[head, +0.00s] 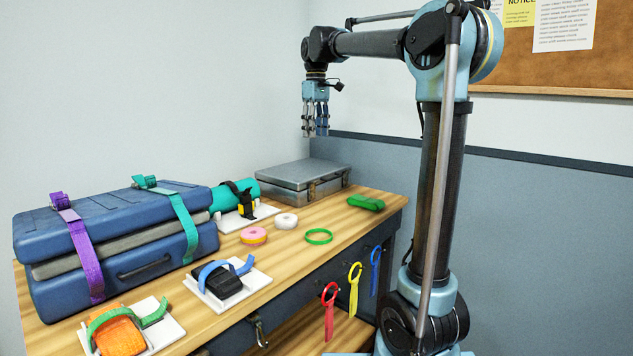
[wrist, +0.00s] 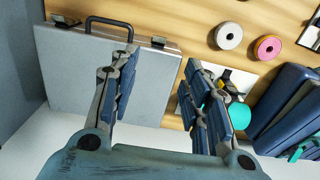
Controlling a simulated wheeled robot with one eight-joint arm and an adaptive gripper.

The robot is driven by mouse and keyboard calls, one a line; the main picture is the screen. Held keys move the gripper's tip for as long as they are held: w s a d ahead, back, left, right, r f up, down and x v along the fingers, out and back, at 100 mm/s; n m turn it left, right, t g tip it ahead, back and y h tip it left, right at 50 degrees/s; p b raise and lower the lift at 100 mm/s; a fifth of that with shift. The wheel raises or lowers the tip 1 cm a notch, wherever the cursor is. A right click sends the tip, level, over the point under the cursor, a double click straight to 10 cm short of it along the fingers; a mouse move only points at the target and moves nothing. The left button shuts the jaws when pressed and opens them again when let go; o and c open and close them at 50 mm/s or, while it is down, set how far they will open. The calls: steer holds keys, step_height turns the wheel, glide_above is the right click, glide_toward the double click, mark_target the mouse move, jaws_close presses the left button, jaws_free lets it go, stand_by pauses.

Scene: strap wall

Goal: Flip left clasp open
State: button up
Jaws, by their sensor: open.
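A grey metal case (head: 300,172) lies shut at the far end of the wooden bench. It also shows in the wrist view (wrist: 80,80), with its dark handle (wrist: 108,22) at the top. The left clasp (head: 312,191) is on its front side in the head view; this clasp (wrist: 158,42) appears on the right in the wrist view. The other clasp (wrist: 65,19) is on the handle's far side. My gripper (head: 315,132) hangs above the case, fingers down, open and empty. The fingers (wrist: 160,85) touch nothing.
A blue case (head: 110,240) with purple and teal straps fills the bench's left. A teal roll (head: 228,194) with a black strap is near the metal case. Tape rolls (head: 286,220) and a green ring (head: 319,236) lie in front. Colored straps (head: 354,290) hang from the bench side.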

mark_target(317, 182)
step_height(317, 182, down, 17)
steer(key=shift+f, duration=0.1)
stand_by(0.6)
jaws_close()
steer(key=shift+d, duration=0.15)
steer(key=shift+s, duration=0.1)
